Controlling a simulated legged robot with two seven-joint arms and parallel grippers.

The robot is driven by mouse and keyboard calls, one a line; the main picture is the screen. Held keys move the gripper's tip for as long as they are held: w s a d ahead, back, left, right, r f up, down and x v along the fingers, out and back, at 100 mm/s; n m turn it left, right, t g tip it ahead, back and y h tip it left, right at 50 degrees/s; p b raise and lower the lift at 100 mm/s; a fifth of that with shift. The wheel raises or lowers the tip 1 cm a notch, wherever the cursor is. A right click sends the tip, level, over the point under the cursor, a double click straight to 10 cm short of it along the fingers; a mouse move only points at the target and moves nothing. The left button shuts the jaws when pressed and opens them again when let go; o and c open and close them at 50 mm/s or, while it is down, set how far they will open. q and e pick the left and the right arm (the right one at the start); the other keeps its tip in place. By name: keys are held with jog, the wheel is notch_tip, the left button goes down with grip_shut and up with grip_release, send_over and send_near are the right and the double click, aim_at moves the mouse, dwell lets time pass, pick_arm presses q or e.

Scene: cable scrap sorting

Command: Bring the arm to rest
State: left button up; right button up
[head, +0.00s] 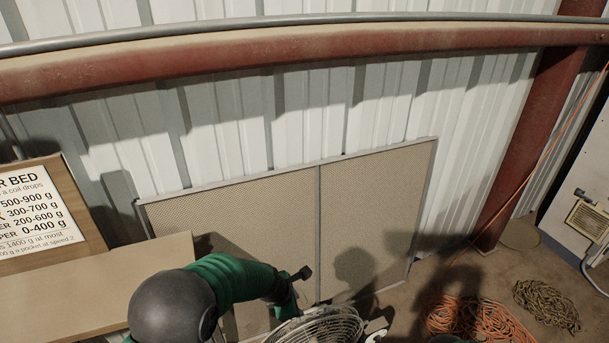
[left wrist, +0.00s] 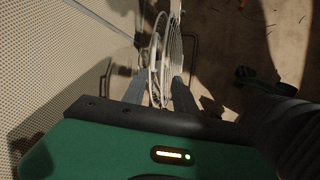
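My left arm (head: 230,275), green with a dark round joint, comes in from the bottom of the head view and bends downward near the middle. Its fingers do not show clearly there. In the left wrist view my left gripper (left wrist: 159,75) has two grey fingers standing apart, with nothing clearly held between them. A pale round wire-caged thing, like a fan (left wrist: 162,48), shows beyond and between the fingertips. This fan also shows at the bottom of the head view (head: 325,327), just below the arm's end. No right gripper can be made out.
A beige mesh panel (head: 375,215) leans against the corrugated wall behind the arm. A tan board (head: 80,300) and a sign (head: 35,215) are at left. Orange coils (head: 490,322) and a brown coil (head: 547,303) lie on the floor at right.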

pick_arm(q)
jog(key=s+a+r+m+y, duration=0.1)
jog(key=s+a+r+m, duration=0.2)
jog(key=s+a+m, duration=0.3)
jog(key=s+a+r+m+g+y, duration=0.1)
jog(key=s+a+r+m, duration=0.1)
jog(key=s+a+m, duration=0.45)
jog(key=s+a+r+m+y, duration=0.1)
jog(key=s+a+r+m, duration=0.25)
jog(key=s+m, duration=0.45)
jog(key=p+v, duration=1.1)
jog(key=p, duration=0.1)
jog(key=shift+a+r, duration=0.35)
jog(key=shift+r, duration=0.1)
